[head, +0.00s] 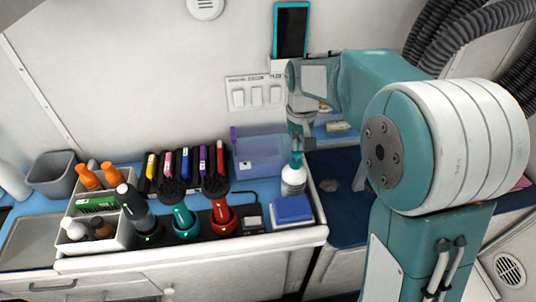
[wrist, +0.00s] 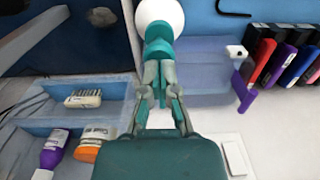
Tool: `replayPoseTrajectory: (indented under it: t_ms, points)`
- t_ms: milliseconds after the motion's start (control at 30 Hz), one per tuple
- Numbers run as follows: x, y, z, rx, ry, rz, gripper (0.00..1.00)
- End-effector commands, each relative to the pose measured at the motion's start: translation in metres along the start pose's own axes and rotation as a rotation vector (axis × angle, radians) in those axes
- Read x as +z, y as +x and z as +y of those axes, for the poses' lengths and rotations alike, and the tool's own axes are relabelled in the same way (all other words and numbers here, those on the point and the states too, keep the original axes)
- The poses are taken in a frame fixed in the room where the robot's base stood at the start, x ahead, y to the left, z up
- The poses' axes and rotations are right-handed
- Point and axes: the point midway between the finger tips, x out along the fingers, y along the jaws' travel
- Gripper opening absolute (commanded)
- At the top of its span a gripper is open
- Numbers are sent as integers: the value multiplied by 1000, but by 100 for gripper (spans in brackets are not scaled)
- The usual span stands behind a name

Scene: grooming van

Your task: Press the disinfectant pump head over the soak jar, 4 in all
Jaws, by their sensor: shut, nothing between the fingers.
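I cannot tell whether the fingertips touch the pump head.
A blue-topped white box (head: 292,209) sits in front of the bottle. Red (head: 221,217) and teal (head: 186,221) grooming tools stand to the left, with a row of coloured cases (head: 185,165) behind. A tray (head: 122,238) of small bottles is farther left. Open blue bins (wrist: 110,115) lie beside my gripper.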

Motion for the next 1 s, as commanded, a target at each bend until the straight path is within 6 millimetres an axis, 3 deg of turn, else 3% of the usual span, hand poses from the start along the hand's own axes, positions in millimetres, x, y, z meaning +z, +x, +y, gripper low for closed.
replayPoseTrajectory:
  t_ms: [667,1000]
  points:
    - [0,21,0,0,0,-1,0]
    - [0,18,0,0,0,-2,0]
